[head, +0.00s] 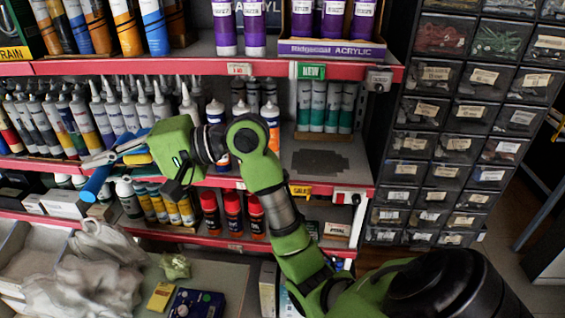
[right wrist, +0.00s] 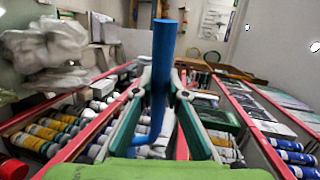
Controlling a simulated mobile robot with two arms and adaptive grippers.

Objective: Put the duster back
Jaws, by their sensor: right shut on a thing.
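My right gripper (head: 103,160) reaches left in front of the middle shelves in the head view. It is shut on a blue rod-like thing, which I take to be the duster (head: 97,184). Its blue end hangs below the fingers in the head view. In the right wrist view the blue duster (right wrist: 165,48) stands between the fingertips of the right gripper (right wrist: 162,88), with a thinner blue curved part below. The rest of the duster is hidden or unclear. My left gripper is in neither view.
A dark stepped patch (head: 318,162) lies on a bare part of the middle shelf, below green-labelled tubes (head: 325,108). Tubes crowd the shelf behind my gripper. Red-capped cans (head: 232,212) stand lower. A drawer cabinet (head: 465,120) stands right. White bags (head: 90,270) lie lower left.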

